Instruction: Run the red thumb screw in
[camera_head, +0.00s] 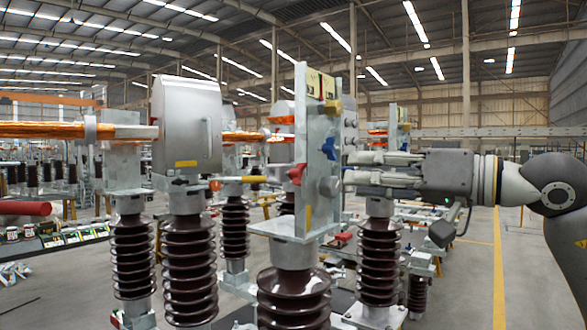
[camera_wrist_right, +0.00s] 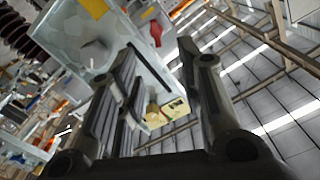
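The red thumb screw (camera_head: 297,174) sits at the left edge of an upright grey metal plate (camera_head: 303,110) on top of a brown ribbed insulator. A red piece (camera_wrist_right: 155,32) beside a pale plate also shows in the right wrist view; I cannot tell for sure that it is the same screw. My right gripper (camera_head: 350,168) is at the right side of the plate, with its fingers pointing left and apart. Its fingers are also spread in the wrist view (camera_wrist_right: 160,75), with nothing held between them. My left gripper is not in view.
A grey box (camera_head: 187,125) on an orange bar stands to the left. Brown insulators (camera_head: 379,262) stand below and behind the gripper. The floor at the right, along the yellow line (camera_head: 498,270), is clear.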

